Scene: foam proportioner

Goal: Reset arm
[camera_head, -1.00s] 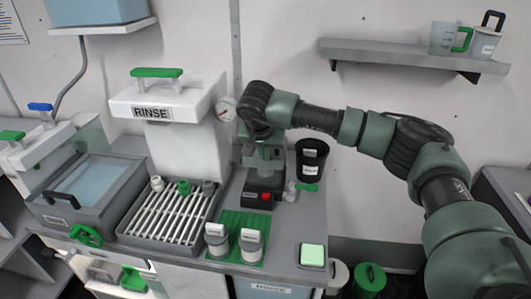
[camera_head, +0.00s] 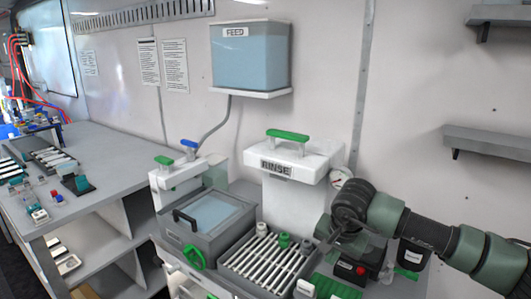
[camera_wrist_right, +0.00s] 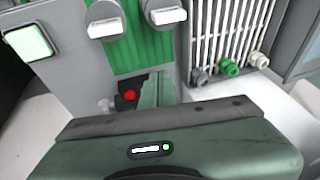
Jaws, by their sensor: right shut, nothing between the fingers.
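My right arm comes in from the right in the head view. Its dark and green wrist is above the counter, beside the RINSE tank (camera_head: 296,160). My right gripper (camera_head: 347,243) points down near a small device with a red button (camera_head: 361,270). It is shut and holds nothing. In the right wrist view the green gripper body fills the lower part, and the red button (camera_wrist_right: 129,95) shows just beyond it. The fingertips are hard to make out. My left arm and gripper are not in view.
A FEED tank (camera_head: 250,55) is on the wall. The space above the rack is clear.

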